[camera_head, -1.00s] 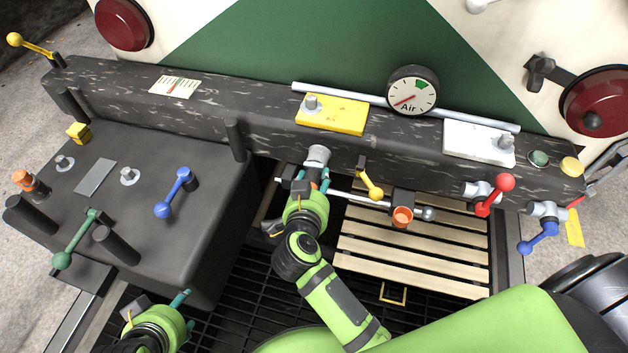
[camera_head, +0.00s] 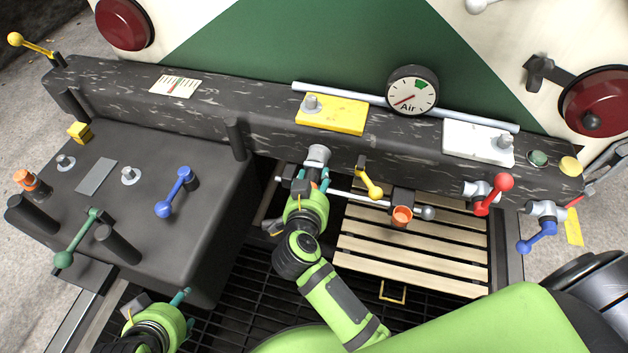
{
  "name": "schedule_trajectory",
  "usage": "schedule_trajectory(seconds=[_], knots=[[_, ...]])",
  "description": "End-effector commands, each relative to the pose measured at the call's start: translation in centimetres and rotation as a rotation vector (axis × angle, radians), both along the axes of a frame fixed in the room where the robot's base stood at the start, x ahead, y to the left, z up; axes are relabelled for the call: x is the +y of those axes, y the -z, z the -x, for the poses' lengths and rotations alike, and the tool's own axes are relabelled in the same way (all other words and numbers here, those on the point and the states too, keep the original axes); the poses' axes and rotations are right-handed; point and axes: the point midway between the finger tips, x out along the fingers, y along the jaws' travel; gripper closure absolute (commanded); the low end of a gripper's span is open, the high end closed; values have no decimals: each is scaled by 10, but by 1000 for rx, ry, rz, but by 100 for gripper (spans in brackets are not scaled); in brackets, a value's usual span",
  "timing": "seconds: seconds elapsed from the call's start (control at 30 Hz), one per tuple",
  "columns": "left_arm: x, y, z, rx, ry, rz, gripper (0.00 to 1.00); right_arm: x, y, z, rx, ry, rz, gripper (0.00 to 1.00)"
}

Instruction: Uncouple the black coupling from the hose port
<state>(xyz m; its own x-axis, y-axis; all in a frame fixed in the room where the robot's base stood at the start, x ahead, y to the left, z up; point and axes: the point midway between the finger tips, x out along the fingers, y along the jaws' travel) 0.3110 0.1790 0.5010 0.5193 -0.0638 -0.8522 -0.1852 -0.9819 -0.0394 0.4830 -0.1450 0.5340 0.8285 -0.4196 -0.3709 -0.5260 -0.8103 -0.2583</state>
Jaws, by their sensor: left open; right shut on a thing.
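The hose port (camera_head: 317,156) is a short grey cylinder on the front of the dark speckled beam. My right gripper (camera_head: 313,178) is directly below it, with teal fingertips shut on the black coupling (camera_head: 313,173). The fingers and the gripper body hide most of the coupling. I cannot tell whether coupling and port still touch. My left gripper (camera_head: 158,303) is open and empty at the lower left, below the dark box, away from the port.
A silver rod, an orange cup (camera_head: 402,216) and a yellow lever (camera_head: 371,186) are right of my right gripper. Red (camera_head: 493,195) and blue (camera_head: 537,240) levers are farther right. The dark box (camera_head: 150,225) carries posts and levers at left.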

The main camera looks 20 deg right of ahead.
Motion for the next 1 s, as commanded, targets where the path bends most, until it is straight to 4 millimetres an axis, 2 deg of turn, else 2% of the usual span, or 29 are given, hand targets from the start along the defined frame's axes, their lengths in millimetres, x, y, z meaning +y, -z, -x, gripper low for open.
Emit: schedule_trajectory(seconds=[1.0], knots=[[0,-11,0,0,0,0,46,0,-2,0,-1,-2,1,90]])
